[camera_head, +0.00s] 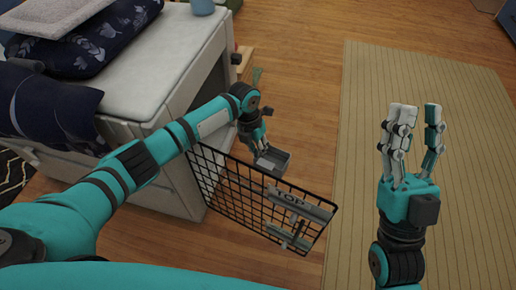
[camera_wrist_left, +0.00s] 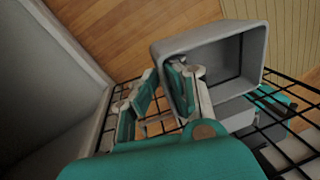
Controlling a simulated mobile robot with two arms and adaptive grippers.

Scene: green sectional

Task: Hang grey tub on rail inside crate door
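The grey tub (camera_head: 272,160) is by the upper edge of the black wire crate door (camera_head: 232,190), on its far side in the head view. My left gripper (camera_head: 259,143) is at the tub. In the left wrist view the fingers (camera_wrist_left: 165,92) straddle the side wall of the tub (camera_wrist_left: 252,50), one inside and one outside, and look closed on it. The tub's open mouth faces that camera. A grey plate marked TOP (camera_head: 303,205) and a grey bar piece (camera_head: 290,238) are on the door's right end; which is the rail is unclear. My right gripper (camera_head: 418,118) is open and empty.
The white crate cabinet (camera_head: 160,75) stands at the left with dark blue cushions (camera_head: 100,40) on top. The door stands out from it over the wooden floor (camera_head: 300,90). A beige mat (camera_head: 470,110) lies at the right.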

